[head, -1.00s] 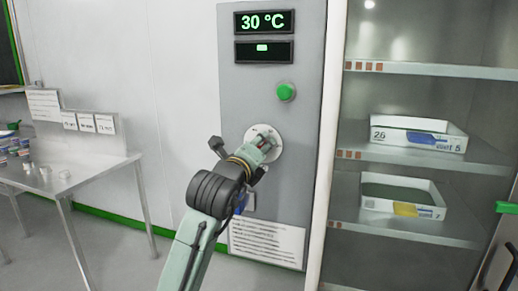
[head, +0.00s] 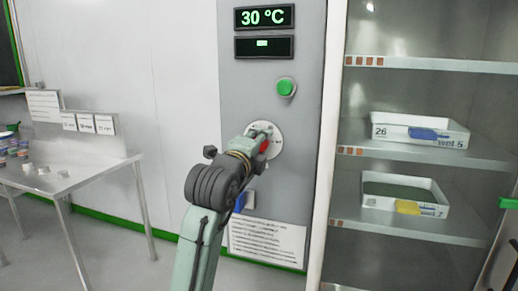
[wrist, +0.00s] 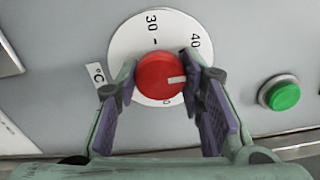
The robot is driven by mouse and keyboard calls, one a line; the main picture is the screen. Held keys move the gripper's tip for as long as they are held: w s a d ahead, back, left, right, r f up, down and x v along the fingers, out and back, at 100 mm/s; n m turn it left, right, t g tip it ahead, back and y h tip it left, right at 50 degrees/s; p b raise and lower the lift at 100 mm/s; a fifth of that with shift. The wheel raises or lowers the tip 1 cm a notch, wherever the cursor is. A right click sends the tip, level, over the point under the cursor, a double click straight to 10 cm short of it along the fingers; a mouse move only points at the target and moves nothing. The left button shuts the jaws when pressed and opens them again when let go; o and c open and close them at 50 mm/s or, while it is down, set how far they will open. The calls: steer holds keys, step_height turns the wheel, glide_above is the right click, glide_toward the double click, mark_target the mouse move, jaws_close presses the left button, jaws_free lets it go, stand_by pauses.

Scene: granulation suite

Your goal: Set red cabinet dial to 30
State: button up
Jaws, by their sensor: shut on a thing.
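The red dial (wrist: 160,72) sits on a round white scale plate (wrist: 122,45) on the grey cabinet panel. In the wrist view its white pointer line points right, below the 40 mark; the 30 mark is at the top of the plate. My gripper (wrist: 160,68) has one finger on each side of the dial and is shut on it. In the head view a sliver of the red dial (head: 265,146) shows beside my gripper, which hides most of it. The upper display (head: 264,17) reads 30 °C.
A green button (head: 286,87) is above the dial. A lower display (head: 264,47) shows a small green bar. A paper notice (head: 266,243) is below. Open shelves with a white tray (head: 420,146) stand to the right, a metal table (head: 88,172) to the left.

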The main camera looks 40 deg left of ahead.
steer(key=shift+n+p, duration=1.4)
steer(key=shift+n, duration=7.7)
steer(key=o, duration=1.1)
steer(key=shift+o, duration=0.2)
steer(key=v, duration=1.2)
